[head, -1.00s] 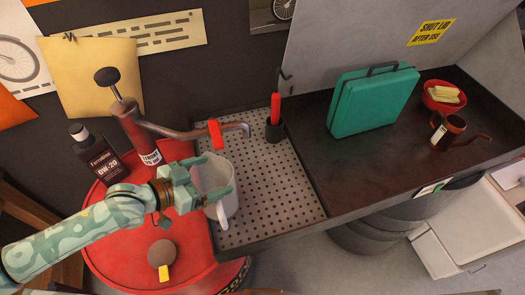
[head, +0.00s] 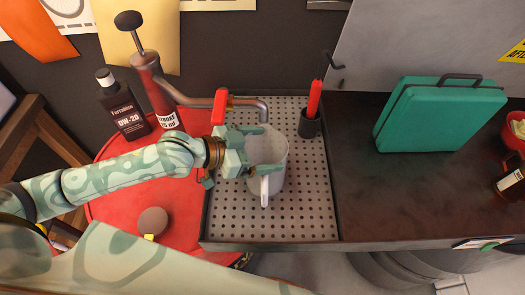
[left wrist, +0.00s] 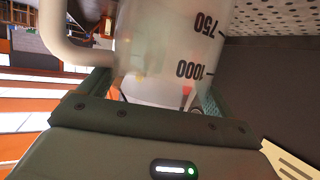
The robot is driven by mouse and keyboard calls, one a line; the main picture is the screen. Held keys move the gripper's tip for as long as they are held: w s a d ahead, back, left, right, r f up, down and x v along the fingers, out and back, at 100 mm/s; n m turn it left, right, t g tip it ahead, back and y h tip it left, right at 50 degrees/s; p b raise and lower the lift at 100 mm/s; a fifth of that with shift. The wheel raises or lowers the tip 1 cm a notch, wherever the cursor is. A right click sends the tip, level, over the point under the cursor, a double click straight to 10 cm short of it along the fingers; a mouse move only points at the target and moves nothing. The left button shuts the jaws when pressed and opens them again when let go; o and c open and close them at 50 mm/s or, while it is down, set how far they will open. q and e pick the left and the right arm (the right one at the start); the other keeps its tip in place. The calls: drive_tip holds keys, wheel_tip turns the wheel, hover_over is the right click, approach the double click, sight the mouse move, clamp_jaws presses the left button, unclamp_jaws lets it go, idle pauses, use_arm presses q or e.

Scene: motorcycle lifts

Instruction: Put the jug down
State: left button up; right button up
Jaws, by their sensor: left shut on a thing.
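The jug (head: 268,182) is a pale translucent measuring jug with a white handle facing the front of the tray. In the left wrist view the jug (left wrist: 170,45) fills the middle, with 750 and 1000 marks appearing upside down. My left gripper (head: 272,150) is shut on the jug, one finger on each side of its body. The jug is upright, over the perforated drip tray (head: 305,215); I cannot tell whether its base touches the tray. My right gripper is not in view.
A red drum (head: 115,212) stands left, with a black oil bottle (head: 122,108) and a pump spout (head: 225,105) behind the jug. A red-handled tool (head: 314,100) stands in a black holder at the tray's back right. A green case (head: 435,118) sits on the dark bench (head: 385,205).

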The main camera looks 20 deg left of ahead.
use_arm(q)
drive_tip(key=shift+r, duration=0.15)
drive_tip(key=shift+s+a, duration=0.1)
drive_tip(key=shift+s, duration=0.05)
drive_tip(key=o, duration=1.1)
drive_tip(key=shift+c, duration=0.2)
drive_tip(key=p+v, duration=0.1)
drive_tip(key=v, duration=1.1)
